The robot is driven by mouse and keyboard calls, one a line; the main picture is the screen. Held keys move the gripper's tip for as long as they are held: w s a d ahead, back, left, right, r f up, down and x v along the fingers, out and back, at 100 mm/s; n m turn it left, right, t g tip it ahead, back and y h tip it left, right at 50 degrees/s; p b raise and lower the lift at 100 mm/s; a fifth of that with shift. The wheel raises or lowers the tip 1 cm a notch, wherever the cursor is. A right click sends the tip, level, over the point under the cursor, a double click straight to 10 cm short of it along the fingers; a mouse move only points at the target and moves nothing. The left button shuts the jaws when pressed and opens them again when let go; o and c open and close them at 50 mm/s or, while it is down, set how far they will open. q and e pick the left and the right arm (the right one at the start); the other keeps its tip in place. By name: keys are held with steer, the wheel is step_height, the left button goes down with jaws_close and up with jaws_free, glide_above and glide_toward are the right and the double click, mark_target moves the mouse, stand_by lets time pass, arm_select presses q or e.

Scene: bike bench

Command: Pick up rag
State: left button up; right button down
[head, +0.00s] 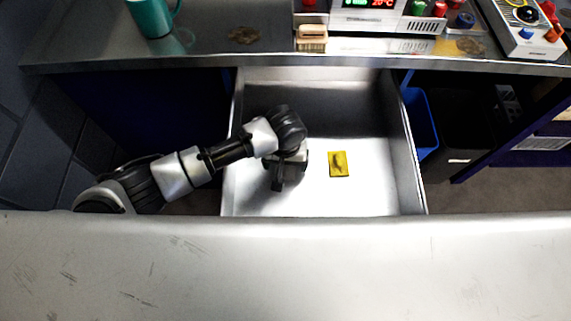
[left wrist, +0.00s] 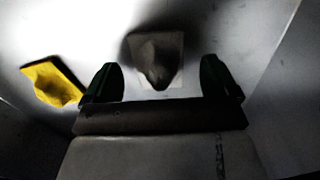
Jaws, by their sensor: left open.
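My left gripper (head: 287,172) is open and reaches down into the open drawer, left of its middle. In the left wrist view a pale, crumpled square cloth (left wrist: 155,60) with a dark raised middle lies on the drawer floor. It shows between and beyond the two open fingers, apart from them. In the head view my gripper hides it. A yellow cloth-like square (head: 338,164) lies flat with a dark mark, right of the gripper; it also shows at the left of the left wrist view (left wrist: 52,82). Which of the two is the rag, I cannot tell.
The metal drawer (head: 410,170) has raised walls around the gripper. Its floor is otherwise clear. The bench top (head: 200,55) behind holds a teal mug (head: 151,16), a wooden-looking block (head: 311,38) and electronic units. A blue bin (head: 421,125) stands right of the drawer.

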arm_select(q)
steer(key=shift+f, duration=0.1)
steer(key=c, duration=1)
